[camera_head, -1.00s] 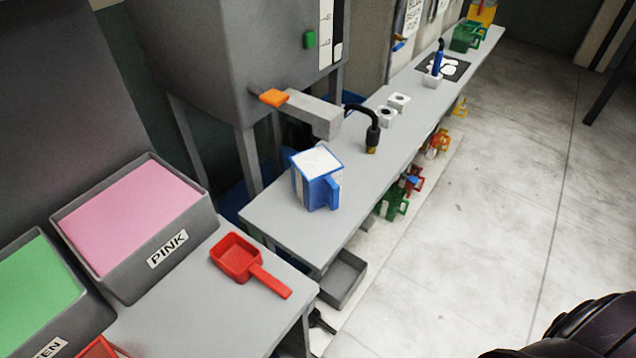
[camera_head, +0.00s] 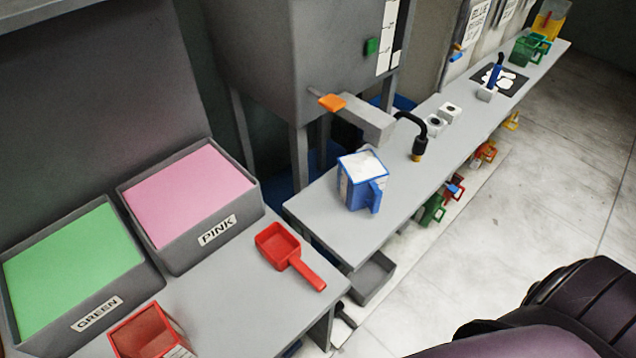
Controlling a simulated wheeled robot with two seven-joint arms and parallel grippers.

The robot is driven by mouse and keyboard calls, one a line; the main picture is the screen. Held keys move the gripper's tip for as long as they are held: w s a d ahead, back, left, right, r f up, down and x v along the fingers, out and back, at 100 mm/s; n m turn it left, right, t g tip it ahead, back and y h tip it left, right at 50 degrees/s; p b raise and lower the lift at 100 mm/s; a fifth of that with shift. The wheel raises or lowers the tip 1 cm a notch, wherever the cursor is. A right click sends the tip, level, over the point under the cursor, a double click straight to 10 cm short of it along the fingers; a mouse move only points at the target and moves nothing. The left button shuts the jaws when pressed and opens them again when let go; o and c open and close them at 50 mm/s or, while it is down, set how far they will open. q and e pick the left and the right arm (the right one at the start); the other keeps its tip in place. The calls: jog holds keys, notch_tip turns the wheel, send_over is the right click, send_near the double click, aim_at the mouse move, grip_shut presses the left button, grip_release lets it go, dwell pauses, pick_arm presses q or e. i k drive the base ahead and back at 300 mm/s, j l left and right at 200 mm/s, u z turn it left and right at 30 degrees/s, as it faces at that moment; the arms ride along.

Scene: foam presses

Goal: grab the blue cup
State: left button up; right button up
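The blue cup (camera_head: 359,190) stands upright on the grey bench (camera_head: 318,212), near its front left end. It is square, with a handle on its right side, and white material shows at its top. A dark part of my own arm fills the lower right corner, apart from the cup. Neither of my grippers shows in the view.
A grey machine with an orange lever (camera_head: 331,102) and a black bent nozzle (camera_head: 417,140) stand behind and right of the cup. A red scoop (camera_head: 283,251) lies left of it, beside the pink bin (camera_head: 216,233) and green bin (camera_head: 97,312).

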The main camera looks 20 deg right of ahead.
aim_at(362, 178)
jog(key=l+u, duration=0.2)
jog(key=u, duration=0.2)
jog(key=l+u, duration=0.2)
jog(key=u, duration=0.2)
jog(key=l+u, duration=0.2)
jog(key=u, duration=0.2)
jog(key=l+u, duration=0.15)
jog(key=u, duration=0.25)
jog(key=k+l+u, duration=0.1)
jog(key=u, duration=0.35)
